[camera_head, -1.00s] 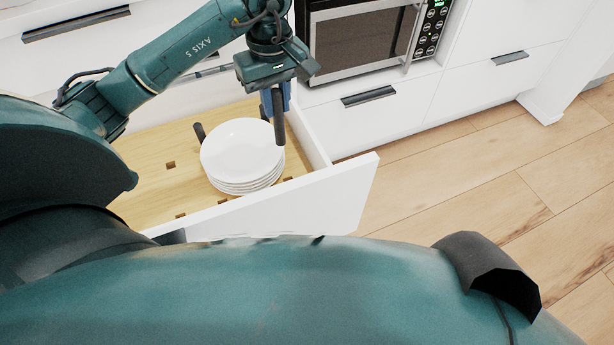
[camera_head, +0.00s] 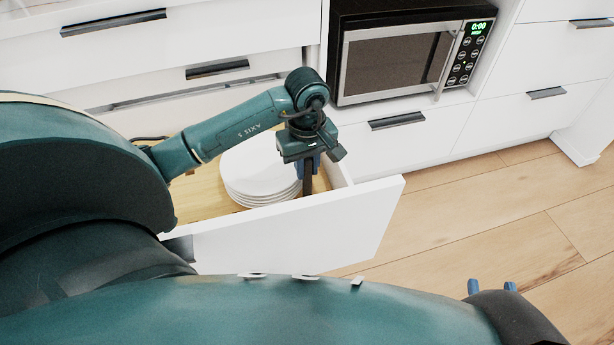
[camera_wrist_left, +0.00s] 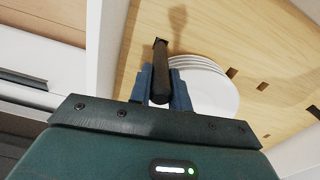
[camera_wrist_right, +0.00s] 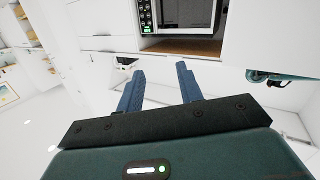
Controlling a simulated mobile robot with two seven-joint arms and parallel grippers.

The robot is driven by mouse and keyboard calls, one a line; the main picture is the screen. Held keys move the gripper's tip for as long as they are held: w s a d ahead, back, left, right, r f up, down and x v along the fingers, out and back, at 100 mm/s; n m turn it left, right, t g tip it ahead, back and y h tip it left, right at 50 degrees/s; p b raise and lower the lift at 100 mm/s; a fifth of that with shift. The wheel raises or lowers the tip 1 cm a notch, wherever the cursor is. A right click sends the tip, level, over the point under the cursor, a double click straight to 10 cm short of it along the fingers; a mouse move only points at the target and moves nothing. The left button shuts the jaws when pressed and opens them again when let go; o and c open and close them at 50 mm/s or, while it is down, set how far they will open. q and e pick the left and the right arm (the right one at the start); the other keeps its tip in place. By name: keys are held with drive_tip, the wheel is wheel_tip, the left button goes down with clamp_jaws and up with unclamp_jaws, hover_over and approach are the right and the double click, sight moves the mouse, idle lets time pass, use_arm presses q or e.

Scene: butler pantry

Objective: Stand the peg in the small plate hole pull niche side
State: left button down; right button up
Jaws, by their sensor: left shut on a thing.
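My left gripper (camera_head: 307,172) is shut on a dark peg (camera_wrist_left: 160,75), which points down into the open drawer. In the head view the peg (camera_head: 308,186) is just right of a stack of white plates (camera_head: 250,165), near the drawer front and the microwave side. In the left wrist view the plates (camera_wrist_left: 205,85) are close beside the peg. I cannot tell whether its lower end is in a hole or touching the board. Square holes (camera_wrist_left: 262,86) show in the wooden peg board (camera_wrist_left: 275,45). My right gripper (camera_wrist_right: 160,68) is open and empty, away from the drawer.
The white drawer front (camera_head: 300,230) and its side wall (camera_head: 340,174) stand close around the left gripper. A microwave (camera_head: 405,60) sits in a niche behind to the right. The wooden floor (camera_head: 470,215) at right is clear.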

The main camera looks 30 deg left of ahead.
sight(307, 176)
use_arm(q)
wheel_tip(307, 176, down, 3)
drive_tip(key=shift+r+b, duration=0.1)
drive_tip(key=shift+b, duration=0.25)
drive_tip(key=shift+f, duration=0.2)
use_arm(e)
drive_tip(key=shift+a+t, duration=0.15)
drive_tip(key=shift+t, duration=0.15)
use_arm(q)
drive_tip(key=shift+f, duration=0.2)
drive_tip(key=c, duration=1.6)
unclamp_jaws()
use_arm(e)
drive_tip(key=shift+n+y, duration=0.3)
